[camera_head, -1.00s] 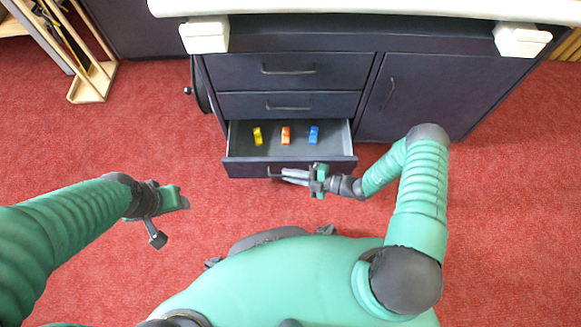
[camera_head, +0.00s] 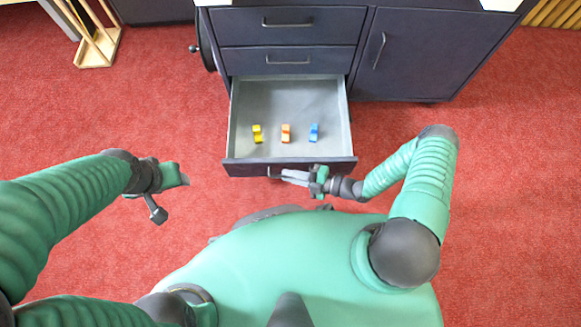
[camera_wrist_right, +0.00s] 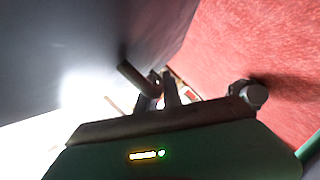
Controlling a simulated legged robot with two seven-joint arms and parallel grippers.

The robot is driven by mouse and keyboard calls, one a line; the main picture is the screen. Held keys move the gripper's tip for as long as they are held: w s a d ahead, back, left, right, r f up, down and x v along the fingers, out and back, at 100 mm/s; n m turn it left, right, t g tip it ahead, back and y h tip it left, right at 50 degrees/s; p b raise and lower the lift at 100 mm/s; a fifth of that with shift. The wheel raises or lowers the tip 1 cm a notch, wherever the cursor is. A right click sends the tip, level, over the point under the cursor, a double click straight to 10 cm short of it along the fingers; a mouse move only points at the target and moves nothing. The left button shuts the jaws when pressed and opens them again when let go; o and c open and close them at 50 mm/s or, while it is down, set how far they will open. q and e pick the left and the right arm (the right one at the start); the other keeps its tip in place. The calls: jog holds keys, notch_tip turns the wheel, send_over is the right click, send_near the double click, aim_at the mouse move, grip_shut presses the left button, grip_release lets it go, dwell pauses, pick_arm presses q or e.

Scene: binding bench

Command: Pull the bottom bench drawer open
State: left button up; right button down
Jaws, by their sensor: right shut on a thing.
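The bottom bench drawer (camera_head: 240,100) is pulled well out of the dark bench in the head view. Its grey floor shows, with a yellow, an orange and a blue small item lying in it. My right gripper (camera_head: 290,177) is at the front face of the drawer, shut on its handle (camera_head: 271,171). The jaws partly hide the handle. In the right wrist view the fingers (camera_wrist_right: 160,95) meet near a dark handle bar (camera_wrist_right: 134,78) on the drawer front. My left gripper (camera_head: 168,192) hangs over the carpet at the left, empty, its fingers spread apart.
Two closed drawers (camera_head: 288,60) sit above the open one. A closed cupboard door (camera_head: 410,55) is to their right. A wooden rack (camera_head: 97,48) stands at the back left. Red carpet (camera_head: 510,180) is clear on both sides.

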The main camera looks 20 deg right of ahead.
jog(key=shift+s+f, duration=0.1)
jog(key=shift+f, duration=0.05)
jog(key=c, duration=1.8)
grip_release()
jog(key=shift+d, duration=0.25)
jog(key=p+v, duration=0.4)
jog(key=v, duration=1.2)
jog(key=shift+s+d+r+p, duration=0.1)
jog(key=shift+s+r+p, duration=0.15)
jog(key=shift+p, duration=0.1)
